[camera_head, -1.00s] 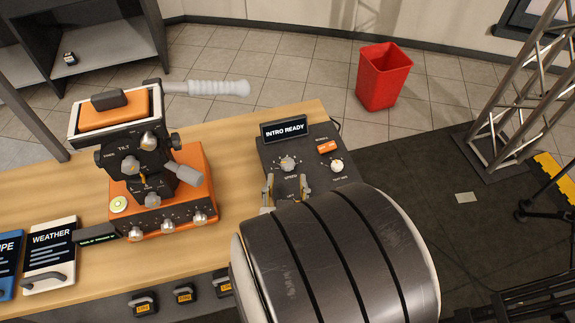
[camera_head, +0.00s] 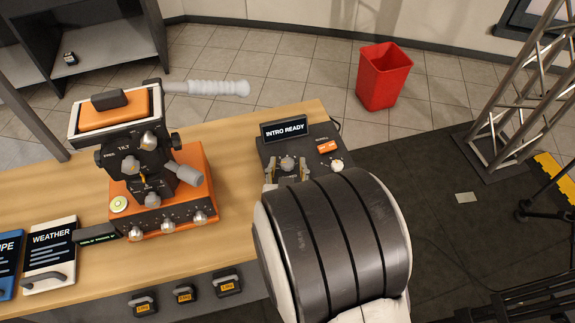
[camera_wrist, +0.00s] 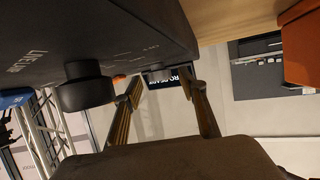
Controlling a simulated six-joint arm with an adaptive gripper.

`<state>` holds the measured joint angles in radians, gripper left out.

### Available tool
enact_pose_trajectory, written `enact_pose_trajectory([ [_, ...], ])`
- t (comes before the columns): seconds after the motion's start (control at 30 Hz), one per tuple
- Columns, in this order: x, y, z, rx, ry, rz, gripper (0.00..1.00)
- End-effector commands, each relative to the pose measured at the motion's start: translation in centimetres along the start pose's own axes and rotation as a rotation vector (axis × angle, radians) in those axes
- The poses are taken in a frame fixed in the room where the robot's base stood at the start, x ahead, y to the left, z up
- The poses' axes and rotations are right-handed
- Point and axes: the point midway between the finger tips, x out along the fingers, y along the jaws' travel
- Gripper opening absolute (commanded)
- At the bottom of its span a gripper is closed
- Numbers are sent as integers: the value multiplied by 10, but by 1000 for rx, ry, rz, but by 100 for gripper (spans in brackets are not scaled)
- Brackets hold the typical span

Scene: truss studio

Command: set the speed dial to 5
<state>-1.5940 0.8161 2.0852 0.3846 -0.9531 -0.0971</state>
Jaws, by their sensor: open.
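The speed dial (camera_head: 288,163) is a grey knob on a dark console (camera_head: 267,152), below the "INTRO READY" screen (camera_head: 285,129). My gripper (camera_head: 287,169) is open, with one finger on each side of the dial in the head view. I cannot tell whether the fingers touch it. The dial's label and scale are hidden by my gripper and arm, so its setting cannot be read. In the upside-down wrist view my gripper (camera_wrist: 163,92) also shows spread fingers, with part of the screen (camera_wrist: 172,74) between them. A dark knob (camera_wrist: 85,90) stands beside them.

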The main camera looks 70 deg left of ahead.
Motion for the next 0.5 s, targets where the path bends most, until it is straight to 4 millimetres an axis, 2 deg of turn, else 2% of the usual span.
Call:
enact_pose_trajectory([
  [0.27,1,0,0,0,0,0,42],
  [0.3,1,0,0,0,0,0,39],
  [0.43,1,0,0,0,0,0,5],
  [0.5,1,0,0,0,0,0,3],
])
